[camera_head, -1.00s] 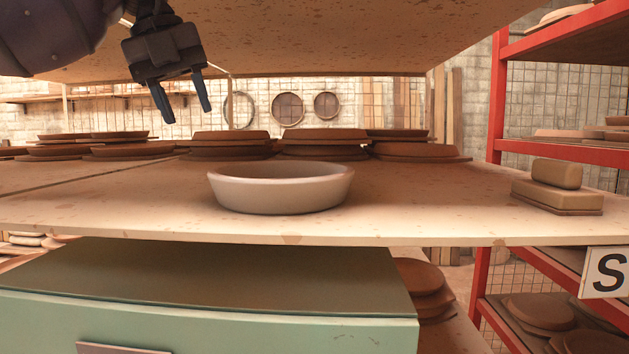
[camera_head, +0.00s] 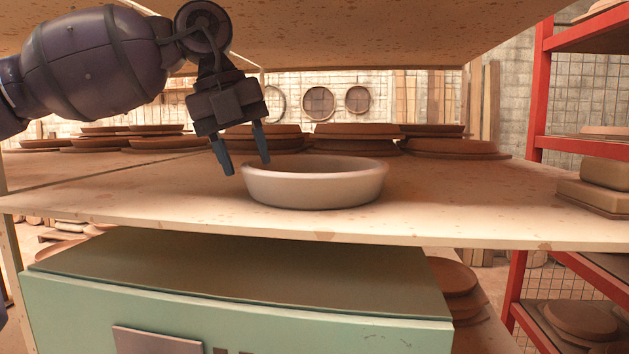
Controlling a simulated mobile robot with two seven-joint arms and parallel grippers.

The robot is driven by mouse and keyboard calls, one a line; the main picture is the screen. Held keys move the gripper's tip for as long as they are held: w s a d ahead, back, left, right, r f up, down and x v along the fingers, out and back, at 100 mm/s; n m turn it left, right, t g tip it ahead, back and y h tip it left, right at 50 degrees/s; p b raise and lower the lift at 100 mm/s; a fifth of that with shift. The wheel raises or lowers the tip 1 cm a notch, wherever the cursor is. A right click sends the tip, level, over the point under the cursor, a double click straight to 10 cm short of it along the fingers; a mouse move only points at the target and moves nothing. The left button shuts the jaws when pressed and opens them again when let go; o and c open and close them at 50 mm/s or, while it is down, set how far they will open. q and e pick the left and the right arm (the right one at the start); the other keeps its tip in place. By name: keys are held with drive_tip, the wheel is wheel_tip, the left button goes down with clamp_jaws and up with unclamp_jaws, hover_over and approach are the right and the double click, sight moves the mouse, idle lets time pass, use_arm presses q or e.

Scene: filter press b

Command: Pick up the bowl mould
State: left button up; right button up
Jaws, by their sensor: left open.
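The bowl mould (camera_head: 315,188) is a pale, wide, shallow round bowl. It stands upright near the front edge of the wooden shelf (camera_head: 130,208), at the middle of the head view. One finger is just left of the bowl and the other overlaps the far-left rim in the picture. I cannot tell whether either touches it. My right gripper is not in view.
Several stacks of brown discs (camera_head: 350,137) stand behind the bowl. Another shelf board (camera_head: 400,30) hangs low overhead. A block on a slab (camera_head: 600,183) lies at the right, by a red rack (camera_head: 538,90). A green cabinet (camera_head: 230,300) is below. Shelf space right of the bowl is clear.

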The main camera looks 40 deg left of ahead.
use_arm(q)
drive_tip(key=shift+x, duration=0.95)
clamp_jaws()
